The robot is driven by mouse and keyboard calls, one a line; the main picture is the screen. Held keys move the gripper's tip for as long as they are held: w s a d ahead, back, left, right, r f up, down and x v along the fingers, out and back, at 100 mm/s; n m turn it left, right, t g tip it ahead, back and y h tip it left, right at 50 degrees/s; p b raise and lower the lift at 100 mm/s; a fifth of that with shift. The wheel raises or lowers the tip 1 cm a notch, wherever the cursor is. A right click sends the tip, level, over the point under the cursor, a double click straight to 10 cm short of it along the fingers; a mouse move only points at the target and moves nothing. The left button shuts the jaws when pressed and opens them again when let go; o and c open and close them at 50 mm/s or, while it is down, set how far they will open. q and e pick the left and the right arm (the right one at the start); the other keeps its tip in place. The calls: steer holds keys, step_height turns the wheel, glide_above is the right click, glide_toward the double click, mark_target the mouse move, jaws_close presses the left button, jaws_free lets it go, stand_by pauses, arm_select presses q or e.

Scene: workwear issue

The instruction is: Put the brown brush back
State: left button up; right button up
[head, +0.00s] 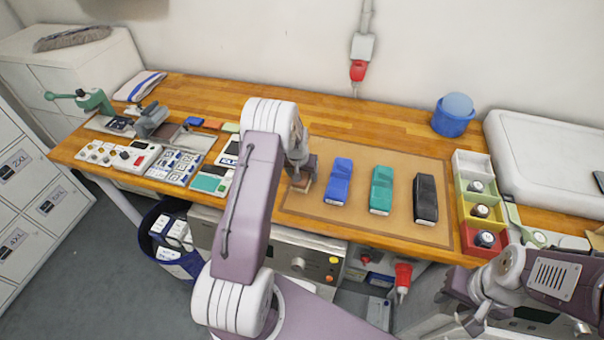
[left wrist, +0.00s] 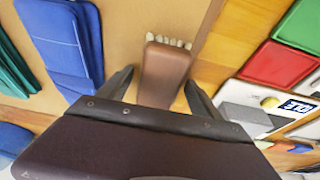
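The brown brush (left wrist: 166,72) lies on the tan mat (left wrist: 125,18) in the left wrist view, close to the mat's edge, with pale bristles showing at its far end. My left gripper (left wrist: 158,82) is open, with one finger on each side of the brush and gaps between. In the head view my left gripper (head: 299,184) is low over the mat's left end, and the arm largely hides the brush. A blue brush (head: 338,184), a green brush (head: 381,190) and a black brush (head: 426,198) lie in a row to its right. My right gripper (head: 474,318) is at the lower right, its fingers unclear.
Sectioned bins (head: 462,240) stand right of the mat, with a large white case (head: 550,150) beyond. A blue tub (head: 452,118) stands at the back. Left of my arm are a button panel (head: 122,155), small parts and a green-handled press (head: 95,100).

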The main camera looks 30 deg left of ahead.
arm_select(q)
steer(key=shift+r, duration=0.65)
steer(key=a+b+v, duration=0.1)
steer(key=v, duration=1)
steer(key=s+d+m+g, duration=0.1)
steer(key=s+d, duration=0.6)
steer(key=s, duration=0.4)
steer(key=s+d+f+m+g+h+b, duration=0.1)
steer(key=s+d, duration=0.7)
steer(key=s, duration=0.3)
steer(key=shift+d+f+b, duration=0.3)
